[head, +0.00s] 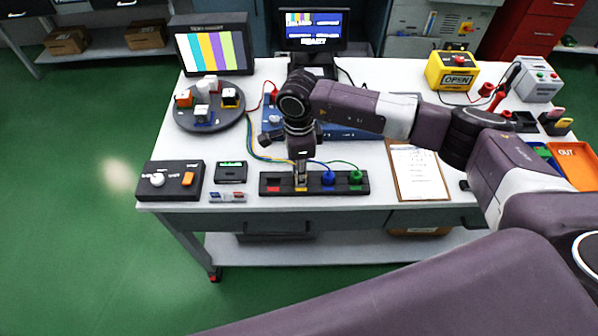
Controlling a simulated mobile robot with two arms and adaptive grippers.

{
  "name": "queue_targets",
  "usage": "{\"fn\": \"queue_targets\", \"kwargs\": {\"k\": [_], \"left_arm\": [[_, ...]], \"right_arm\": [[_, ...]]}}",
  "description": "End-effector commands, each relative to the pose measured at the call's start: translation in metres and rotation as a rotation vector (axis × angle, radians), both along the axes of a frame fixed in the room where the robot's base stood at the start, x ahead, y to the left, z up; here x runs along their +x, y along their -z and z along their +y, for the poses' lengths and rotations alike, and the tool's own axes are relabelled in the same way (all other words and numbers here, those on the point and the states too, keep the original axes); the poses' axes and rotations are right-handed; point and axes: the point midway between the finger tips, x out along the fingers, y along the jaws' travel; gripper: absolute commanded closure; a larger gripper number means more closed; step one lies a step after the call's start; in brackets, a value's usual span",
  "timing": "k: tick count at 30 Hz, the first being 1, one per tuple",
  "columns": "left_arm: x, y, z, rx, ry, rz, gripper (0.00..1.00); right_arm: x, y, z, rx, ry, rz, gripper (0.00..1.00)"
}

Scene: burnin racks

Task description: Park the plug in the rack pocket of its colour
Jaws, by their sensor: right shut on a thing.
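The black plug rack (345,189) lies near the front edge of the table, with red, yellow, blue and green labels along its front. A blue plug (328,177) and a green plug (356,176) stand in its two right pockets. My right gripper (300,181) points straight down at the pocket with the yellow label (301,190). It is shut on a plug that its fingers mostly hide; a yellow cable runs towards it. I cannot tell how deep the plug sits. The red-labelled pocket (273,188) looks empty. My left gripper is not in view.
Coloured cables (252,148) curve from the blue panel (350,133) behind the rack. A small black device (231,172) and a dark control box (171,180) lie left of the rack. A clipboard (418,172) lies on its right, under my right arm.

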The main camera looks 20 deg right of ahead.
Motion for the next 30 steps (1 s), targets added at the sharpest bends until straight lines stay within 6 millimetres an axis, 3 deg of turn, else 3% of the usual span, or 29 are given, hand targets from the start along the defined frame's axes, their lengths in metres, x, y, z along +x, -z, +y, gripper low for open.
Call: {"fn": "queue_targets", "kwargs": {"k": [2,3,9,20,30], "left_arm": [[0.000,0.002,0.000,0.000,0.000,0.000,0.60],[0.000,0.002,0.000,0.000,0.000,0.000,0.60],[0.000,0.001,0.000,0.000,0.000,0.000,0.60],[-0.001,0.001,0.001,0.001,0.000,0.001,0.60],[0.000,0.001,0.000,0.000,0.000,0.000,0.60]], "right_arm": [[0.000,0.002,0.000,0.000,0.000,0.000,1.00],[0.000,0.002,0.000,0.000,0.000,0.000,0.78],[0.000,0.001,0.000,0.000,0.000,0.000,0.59],[0.001,-0.006,0.000,0.001,0.000,-0.002,0.59],[0.002,-0.073,0.000,0.001,-0.001,-0.005,0.59]]}}
